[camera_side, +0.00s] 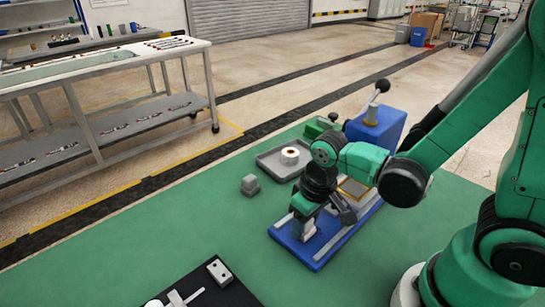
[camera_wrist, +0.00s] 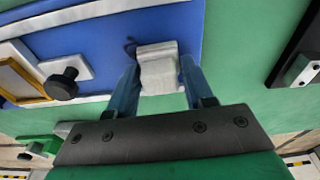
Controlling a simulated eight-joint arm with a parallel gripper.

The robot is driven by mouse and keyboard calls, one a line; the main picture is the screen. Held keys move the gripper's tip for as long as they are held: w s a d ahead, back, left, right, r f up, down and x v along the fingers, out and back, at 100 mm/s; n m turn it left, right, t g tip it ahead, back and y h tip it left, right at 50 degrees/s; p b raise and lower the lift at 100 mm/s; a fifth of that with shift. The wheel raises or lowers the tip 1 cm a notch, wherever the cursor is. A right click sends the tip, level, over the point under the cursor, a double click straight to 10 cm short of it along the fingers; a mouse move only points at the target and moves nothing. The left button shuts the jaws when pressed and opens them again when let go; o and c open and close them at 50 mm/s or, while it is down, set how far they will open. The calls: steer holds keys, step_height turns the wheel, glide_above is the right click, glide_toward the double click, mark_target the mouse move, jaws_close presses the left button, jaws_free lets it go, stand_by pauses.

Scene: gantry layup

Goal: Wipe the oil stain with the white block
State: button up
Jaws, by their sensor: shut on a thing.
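My gripper (camera_wrist: 160,72) is shut on the white block (camera_wrist: 158,62), which sits between its two blue fingers. In the side view my gripper (camera_side: 304,226) is low over the near end of the blue board (camera_side: 313,262), mostly hiding the block. In the wrist view the block is over or against the blue board (camera_wrist: 222,8); I cannot tell if it touches. A small dark curved mark (camera_wrist: 130,46), perhaps the oil stain, shows just left of the block, partly hidden by it.
The blue board also carries a black knob (camera_wrist: 62,84) and a wooden frame (camera_wrist: 18,80). A grey tray with a white roll (camera_side: 290,156), a grey block (camera_side: 250,185) and a black board (camera_side: 205,290) lie around it. Green surface between them is clear.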

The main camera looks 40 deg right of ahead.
mark_target(320, 221)
steer(key=shift+a, duration=0.85)
steer(key=shift+d, duration=2.8)
steer(key=shift+s+d, duration=0.1)
steer(key=shift+s, duration=0.05)
steer(key=shift+a, duration=3)
steer(key=shift+d+r, duration=0.1)
steer(key=shift+d, duration=3)
step_height(320, 221, up, 2)
steer(key=shift+s+a+r, duration=0.1)
step_height(320, 221, up, 6)
steer(key=shift+f, duration=0.15)
steer(key=shift+f, duration=0.15)
